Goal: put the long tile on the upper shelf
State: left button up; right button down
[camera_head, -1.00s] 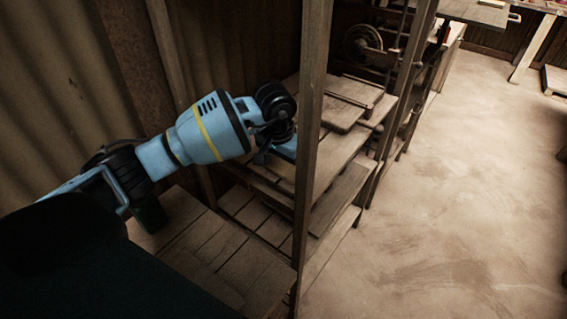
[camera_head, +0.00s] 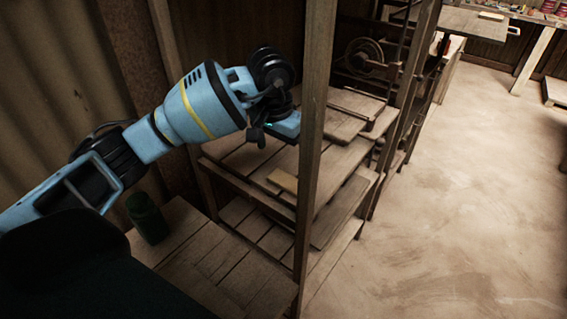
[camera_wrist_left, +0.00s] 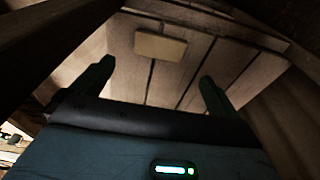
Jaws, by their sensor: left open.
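The long tile (camera_head: 283,180), a pale tan flat block, lies on the boards of the upper shelf (camera_head: 238,163), near its front edge and just left of the upright post. In the left wrist view the tile (camera_wrist_left: 160,45) lies flat across the planks, beyond the fingertips. My left gripper (camera_head: 284,128) is above the shelf, farther back than the tile and apart from it. Its two fingers (camera_wrist_left: 152,88) are spread with nothing between them. The post hides part of the shelf. My right gripper is not in view.
A wooden post (camera_head: 313,130) stands close to the right of my left gripper. A lower shelf (camera_head: 275,243) lies below. Loose boards (camera_head: 345,123) are on the shelf right of the post. A dark green jar (camera_head: 147,218) stands on the slatted bench at left. The floor at right is mostly clear.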

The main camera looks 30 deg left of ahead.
pick_arm(q)
jog(key=shift+s+r, duration=0.2)
jog(key=shift+r, duration=1.05)
